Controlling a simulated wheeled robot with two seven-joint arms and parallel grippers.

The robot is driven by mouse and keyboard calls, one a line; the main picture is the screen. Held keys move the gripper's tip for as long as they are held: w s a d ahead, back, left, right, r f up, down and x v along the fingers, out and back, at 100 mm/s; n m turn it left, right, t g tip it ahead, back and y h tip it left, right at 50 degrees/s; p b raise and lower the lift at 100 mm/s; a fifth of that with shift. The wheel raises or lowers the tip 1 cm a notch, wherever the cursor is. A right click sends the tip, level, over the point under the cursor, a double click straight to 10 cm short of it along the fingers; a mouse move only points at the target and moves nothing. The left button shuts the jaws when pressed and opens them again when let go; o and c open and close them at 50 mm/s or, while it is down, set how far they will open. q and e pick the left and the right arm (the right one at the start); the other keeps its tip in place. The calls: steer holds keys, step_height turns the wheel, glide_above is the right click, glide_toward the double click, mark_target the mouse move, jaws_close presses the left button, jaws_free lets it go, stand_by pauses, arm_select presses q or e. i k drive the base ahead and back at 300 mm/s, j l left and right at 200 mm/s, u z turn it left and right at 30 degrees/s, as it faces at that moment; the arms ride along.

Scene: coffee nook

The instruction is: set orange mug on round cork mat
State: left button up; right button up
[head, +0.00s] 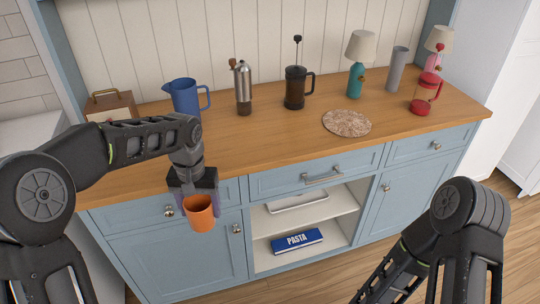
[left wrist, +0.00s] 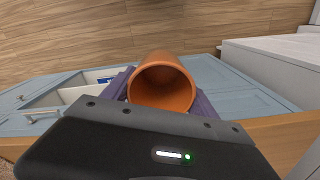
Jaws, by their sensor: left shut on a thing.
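The orange mug (head: 200,213) is held in my left gripper (head: 194,196), in front of the left part of the counter's front edge. In the left wrist view the mug (left wrist: 162,85) sits between the two purple fingers, with its open mouth facing the camera. The round cork mat (head: 347,123) lies flat on the counter, right of the middle, with nothing on it. It is well to the right of and behind the mug. My right arm shows at the lower right of the head view, but its gripper is out of frame.
On the wooden counter (head: 270,135) stand a blue pitcher (head: 186,97), a steel grinder (head: 243,88), a black French press (head: 296,88), a teal lamp (head: 356,78), a grey cylinder (head: 397,70) and a red press (head: 425,93). Bare counter lies left and front of the mat.

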mark_target(351, 120)
steer(key=z, duration=1.55)
steer(key=i+j+z, duration=0.2)
steer(key=i+j, duration=0.6)
steer(key=j, duration=0.2)
